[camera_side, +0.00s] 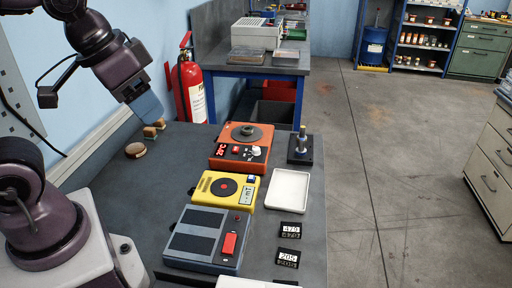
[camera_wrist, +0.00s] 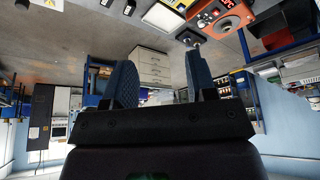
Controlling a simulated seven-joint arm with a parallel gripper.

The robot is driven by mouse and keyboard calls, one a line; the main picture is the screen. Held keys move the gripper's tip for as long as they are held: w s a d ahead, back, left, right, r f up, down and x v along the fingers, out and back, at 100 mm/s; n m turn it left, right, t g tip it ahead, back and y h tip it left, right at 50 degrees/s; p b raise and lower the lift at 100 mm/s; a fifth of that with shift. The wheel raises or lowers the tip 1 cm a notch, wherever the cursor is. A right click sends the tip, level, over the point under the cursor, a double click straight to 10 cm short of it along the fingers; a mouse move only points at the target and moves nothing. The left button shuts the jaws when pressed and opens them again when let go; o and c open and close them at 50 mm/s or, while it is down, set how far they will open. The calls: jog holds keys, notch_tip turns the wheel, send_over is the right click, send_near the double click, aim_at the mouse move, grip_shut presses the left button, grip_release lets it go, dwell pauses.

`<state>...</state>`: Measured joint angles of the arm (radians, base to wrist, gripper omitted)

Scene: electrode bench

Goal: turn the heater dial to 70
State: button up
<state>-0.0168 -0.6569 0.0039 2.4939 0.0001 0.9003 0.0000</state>
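The heater is an orange-red box (camera_side: 226,165) with a dark round plate on top, standing on the grey bench. Its front panel has a red-lit display (camera_side: 221,149) and a pale dial (camera_side: 255,151); the dial's setting is too small to read. The heater (camera_wrist: 238,22) also shows upside down at the top of the wrist view. My gripper (camera_side: 151,112) is left of the heater, above the bench's left edge, apart from the dial. In the wrist view its two blue fingers (camera_wrist: 163,88) stand apart with nothing held between them.
A yellow device (camera_side: 211,196) and a blue-grey device (camera_side: 202,238) stand in front of the heater. A dark post on a base (camera_side: 300,150) and a white tray (camera_side: 288,188) are to the right.

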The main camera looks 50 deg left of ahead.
jog(key=w+a+f+g, duration=0.2)
jog(key=w+a+f, duration=0.1)
jog(key=w, duration=0.5)
jog(key=w+a+f+g, duration=0.2)
jog(key=w+a+f, duration=0.1)
jog(key=w, duration=0.5)
jog(key=m, duration=0.5)
send_near(256, 148)
jog(key=shift+g, duration=0.3)
jog(key=f, duration=0.9)
jog(key=shift+w+f, duration=0.15)
jog(key=shift+w, duration=0.15)
jog(key=c, duration=0.9)
